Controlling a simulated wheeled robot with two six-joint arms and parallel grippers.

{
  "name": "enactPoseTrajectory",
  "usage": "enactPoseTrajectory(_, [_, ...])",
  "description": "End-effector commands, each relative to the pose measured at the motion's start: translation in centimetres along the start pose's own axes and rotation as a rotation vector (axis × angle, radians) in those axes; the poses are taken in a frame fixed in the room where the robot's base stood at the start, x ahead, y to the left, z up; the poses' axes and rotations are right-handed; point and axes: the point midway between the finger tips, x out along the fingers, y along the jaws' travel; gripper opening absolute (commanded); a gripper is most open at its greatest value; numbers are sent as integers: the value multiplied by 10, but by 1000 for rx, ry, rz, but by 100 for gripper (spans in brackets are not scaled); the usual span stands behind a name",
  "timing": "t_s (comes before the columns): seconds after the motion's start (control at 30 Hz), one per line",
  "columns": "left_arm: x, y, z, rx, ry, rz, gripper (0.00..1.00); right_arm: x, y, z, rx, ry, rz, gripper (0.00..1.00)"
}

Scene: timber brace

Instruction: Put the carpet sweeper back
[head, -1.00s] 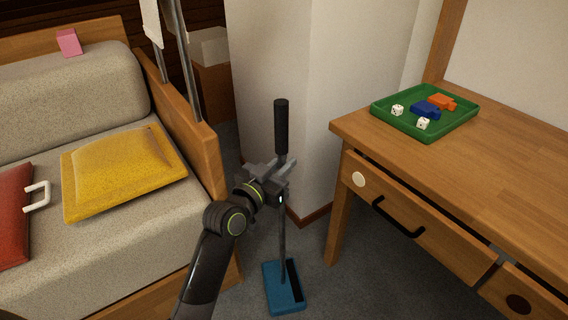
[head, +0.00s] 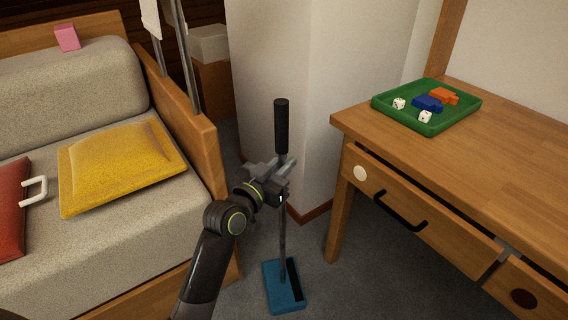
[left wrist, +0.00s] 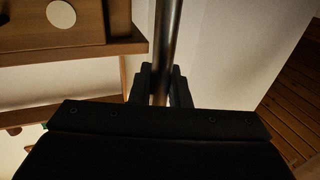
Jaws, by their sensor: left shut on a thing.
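The carpet sweeper has a blue head (head: 284,287), a thin grey pole (head: 283,235) and a black grip (head: 281,127). It stands upright between the sofa and the desk, in front of the white wall corner. My left gripper (head: 281,171) is shut on the pole just below the black grip. In the left wrist view the metal pole (left wrist: 167,45) runs between the two dark fingers (left wrist: 161,88). The blue head is at or very near the carpet; I cannot tell whether it touches. My right gripper is not in view.
A wooden desk (head: 480,150) with drawers stands at right, holding a green tray (head: 440,124) with dice and game pieces. The sofa (head: 150,218) with a yellow cushion (head: 120,165) is at left. A white wall (head: 312,80) is close behind the sweeper. Grey carpet (head: 350,285) is clear near the desk leg.

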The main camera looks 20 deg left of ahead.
Motion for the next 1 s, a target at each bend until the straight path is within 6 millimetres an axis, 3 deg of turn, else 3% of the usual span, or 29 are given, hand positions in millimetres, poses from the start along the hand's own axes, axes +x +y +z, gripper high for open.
enactPoseTrajectory(0.47, [0, 0, 6, 0, 8, 0, 0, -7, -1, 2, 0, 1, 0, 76])
enactPoseTrajectory(0.5, [0, 0, 5, 0, 9, 0, 18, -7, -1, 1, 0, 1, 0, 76])
enactPoseTrajectory(0.67, [0, 0, 6, 0, 5, 0, 39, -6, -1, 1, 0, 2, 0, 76])
enactPoseTrajectory(1.0, [0, 0, 11, -1, -6, 0, 41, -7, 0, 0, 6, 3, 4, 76])
